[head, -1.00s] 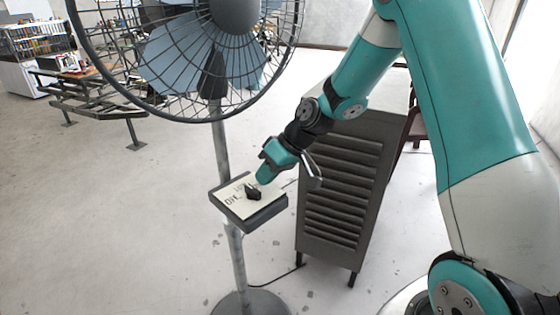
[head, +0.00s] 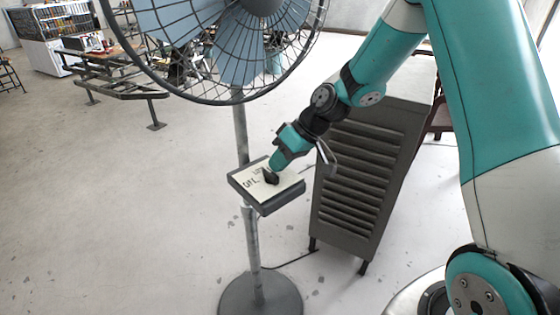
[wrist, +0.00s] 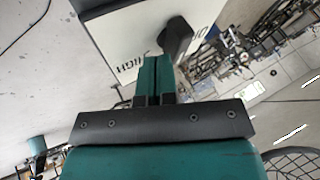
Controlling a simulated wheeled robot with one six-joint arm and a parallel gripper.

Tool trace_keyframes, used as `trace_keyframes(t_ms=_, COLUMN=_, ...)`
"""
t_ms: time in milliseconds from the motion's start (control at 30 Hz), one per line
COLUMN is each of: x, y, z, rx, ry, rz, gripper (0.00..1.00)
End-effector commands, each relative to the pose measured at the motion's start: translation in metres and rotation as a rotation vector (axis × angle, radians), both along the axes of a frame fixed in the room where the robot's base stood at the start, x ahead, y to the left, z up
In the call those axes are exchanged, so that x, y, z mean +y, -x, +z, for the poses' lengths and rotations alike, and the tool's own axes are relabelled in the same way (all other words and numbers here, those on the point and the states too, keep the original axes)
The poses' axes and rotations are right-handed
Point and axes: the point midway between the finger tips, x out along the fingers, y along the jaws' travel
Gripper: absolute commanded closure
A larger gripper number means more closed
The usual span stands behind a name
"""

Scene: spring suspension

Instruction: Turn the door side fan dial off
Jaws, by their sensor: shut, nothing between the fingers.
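The fan dial is a black knob (head: 270,177) on a pale panel with printed lettering, set in a dark control box (head: 264,203) on the fan's pole. In the wrist view the knob (wrist: 177,38) stands just beyond and slightly right of the fingertips. My gripper (head: 277,167) is at the panel, right behind the knob in the head view. In the wrist view my gripper (wrist: 155,66) has its two teal fingers together with nothing between them. The fingertips look close against the knob's side; I cannot tell whether they touch. Part of the lettering is hidden.
The caged fan head (head: 240,40) hangs above the box, on a pole (head: 253,260) with a round base (head: 262,296). A grey louvred cabinet (head: 357,185) stands right behind my gripper. A picnic table (head: 110,75) is at the back left. The floor at left is clear.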

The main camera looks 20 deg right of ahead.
Motion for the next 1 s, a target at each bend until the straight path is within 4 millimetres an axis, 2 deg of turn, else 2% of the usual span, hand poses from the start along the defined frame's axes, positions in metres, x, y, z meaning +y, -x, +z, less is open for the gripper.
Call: trace_keyframes(t_ms=1000, x=0.0049, y=-0.0067, z=0.0001, rx=0.001, ry=-0.001, rz=0.252, gripper=1.0)
